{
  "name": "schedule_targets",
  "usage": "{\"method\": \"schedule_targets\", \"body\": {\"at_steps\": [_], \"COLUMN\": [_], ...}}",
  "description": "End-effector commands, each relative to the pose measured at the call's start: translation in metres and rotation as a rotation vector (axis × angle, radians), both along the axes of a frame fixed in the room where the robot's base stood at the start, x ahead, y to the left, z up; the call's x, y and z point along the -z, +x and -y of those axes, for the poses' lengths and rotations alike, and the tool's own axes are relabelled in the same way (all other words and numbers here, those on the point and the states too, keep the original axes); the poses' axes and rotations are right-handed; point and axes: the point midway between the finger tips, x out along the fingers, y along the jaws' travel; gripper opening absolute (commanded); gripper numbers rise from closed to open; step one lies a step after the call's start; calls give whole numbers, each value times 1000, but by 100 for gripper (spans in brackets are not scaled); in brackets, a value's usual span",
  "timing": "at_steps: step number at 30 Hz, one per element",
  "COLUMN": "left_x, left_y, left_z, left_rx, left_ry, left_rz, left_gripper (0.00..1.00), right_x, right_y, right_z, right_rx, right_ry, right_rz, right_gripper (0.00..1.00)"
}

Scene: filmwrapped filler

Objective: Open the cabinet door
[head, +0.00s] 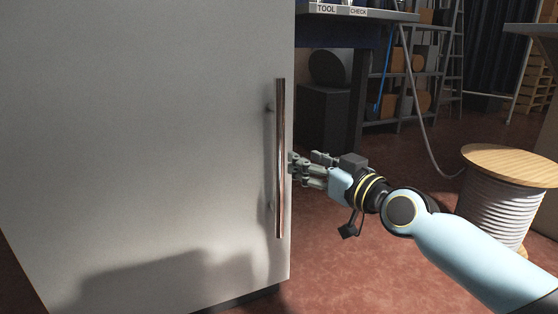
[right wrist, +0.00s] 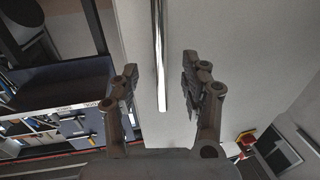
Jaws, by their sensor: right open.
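The cabinet door (head: 150,140) is a large pale grey panel that fills the left of the head view and looks shut. Its long vertical metal handle (head: 280,150) stands near the door's right edge. My right gripper (head: 293,166) is just right of the handle, at the lower half of its length. In the right wrist view my right gripper (right wrist: 158,85) is open, with one finger on each side of the handle's line. My left gripper is not in view.
A cable spool (head: 497,200) with a wooden top stands on the red floor at the right. A workbench (head: 350,12) with tool labels and a shelf (head: 410,80) stand behind. The floor (head: 345,265) in front of the door's right edge is clear.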

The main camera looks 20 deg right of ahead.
Motion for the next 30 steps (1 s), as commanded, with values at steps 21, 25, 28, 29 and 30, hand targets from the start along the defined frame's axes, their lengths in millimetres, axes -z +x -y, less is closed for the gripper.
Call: {"method": "schedule_targets", "body": {"at_steps": [21, 25, 28, 29, 30], "left_x": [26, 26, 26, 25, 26], "left_y": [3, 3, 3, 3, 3], "left_z": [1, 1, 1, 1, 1], "left_rx": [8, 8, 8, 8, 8], "left_ry": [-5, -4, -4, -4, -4], "left_rz": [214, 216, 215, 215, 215], "left_gripper": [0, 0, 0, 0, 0], "right_x": [-1, -2, -2, -2, -2], "right_y": [99, 99, 99, 99, 99], "right_z": [-20, -20, -20, -20, -20], "right_rx": [0, 0, 0, 0, 0], "right_ry": [1, 1, 1, 1, 1], "right_rz": [0, 0, 0, 0, 0], "right_gripper": [46, 46, 44, 40, 35]}}
